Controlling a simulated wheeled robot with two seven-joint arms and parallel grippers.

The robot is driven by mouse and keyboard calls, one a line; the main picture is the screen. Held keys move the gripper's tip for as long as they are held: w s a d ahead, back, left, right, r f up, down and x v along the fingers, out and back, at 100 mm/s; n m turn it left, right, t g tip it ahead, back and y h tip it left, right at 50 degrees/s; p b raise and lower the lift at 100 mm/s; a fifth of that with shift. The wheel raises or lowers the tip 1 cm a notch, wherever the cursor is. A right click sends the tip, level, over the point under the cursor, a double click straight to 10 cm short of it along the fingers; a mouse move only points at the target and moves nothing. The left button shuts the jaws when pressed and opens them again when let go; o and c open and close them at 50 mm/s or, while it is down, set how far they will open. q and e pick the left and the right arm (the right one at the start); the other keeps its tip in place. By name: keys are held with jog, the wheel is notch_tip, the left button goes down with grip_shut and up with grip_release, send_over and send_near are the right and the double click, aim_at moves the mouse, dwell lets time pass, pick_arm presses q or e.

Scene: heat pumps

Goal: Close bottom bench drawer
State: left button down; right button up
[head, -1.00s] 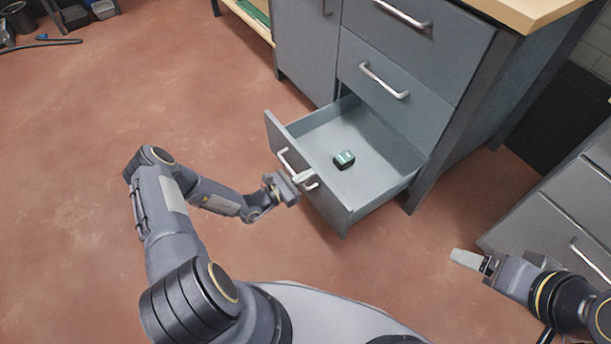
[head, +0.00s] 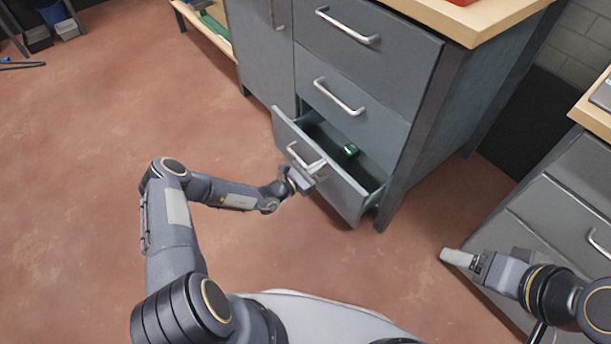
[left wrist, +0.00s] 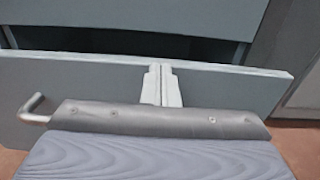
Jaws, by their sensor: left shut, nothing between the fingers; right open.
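The bottom bench drawer (head: 328,183) is partly open, its front standing out from the grey bench cabinet (head: 371,85). A small dark and green object (head: 350,151) lies inside it. My left gripper (head: 312,170) is shut and empty, at the drawer's bar handle (head: 300,158). In the left wrist view its two pale fingers (left wrist: 161,84) are together against the upper part of the drawer front (left wrist: 225,90); a bit of the handle (left wrist: 34,106) shows at left, the rest hidden by the gripper. My right gripper (head: 458,258) is open and empty, out over the floor at right.
Two closed drawers with bar handles (head: 338,97) sit above the open one. Another grey drawer unit (head: 560,205) stands at the right, close to my right gripper.

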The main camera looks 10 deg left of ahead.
pick_arm(q)
jog(key=b+x, duration=0.1)
jog(key=x, duration=0.6)
jog(key=shift+w+b, duration=0.2)
jog(key=shift+b, duration=0.2)
jog(key=shift+d, duration=0.1)
jog(key=shift+s, duration=0.1)
